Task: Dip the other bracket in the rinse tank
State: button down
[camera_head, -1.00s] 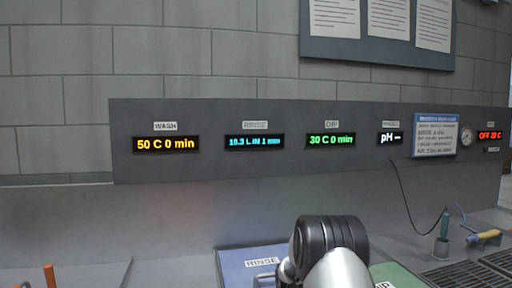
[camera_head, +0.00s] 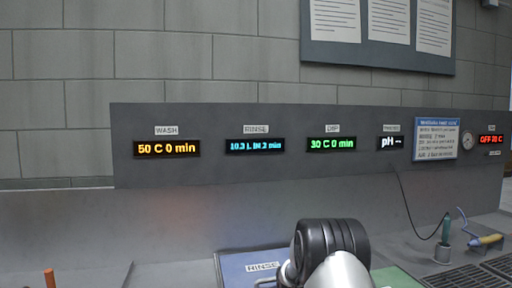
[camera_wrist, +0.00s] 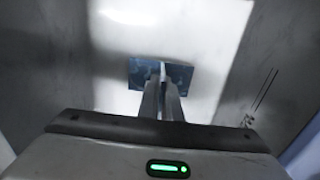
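In the wrist view my gripper (camera_wrist: 162,84) points down with its two fingers close together. They are shut on a thin upright flange of a dark blue bracket (camera_wrist: 182,74), whose flat part spreads to both sides of the fingertips. Around it are smooth pale metal surfaces (camera_wrist: 112,35) like the inside of a tank. Whether the bracket touches the bottom I cannot tell. In the head view a blue panel labelled RINSE (camera_head: 236,266) shows at the bottom, partly hidden by my arm. The gripper and bracket are hidden there.
A grey back panel carries the wash (camera_head: 167,148), rinse (camera_head: 255,145) and dip (camera_head: 331,143) displays. A green surface (camera_head: 395,278) lies right of my arm. Farther right are a cabled probe in a holder (camera_head: 442,252), a yellow-handled tool (camera_head: 487,240) and dark grates (camera_head: 462,274).

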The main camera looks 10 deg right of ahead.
notch_tip(320, 180, up, 18)
jog(key=p, duration=1)
dwell(1.0)
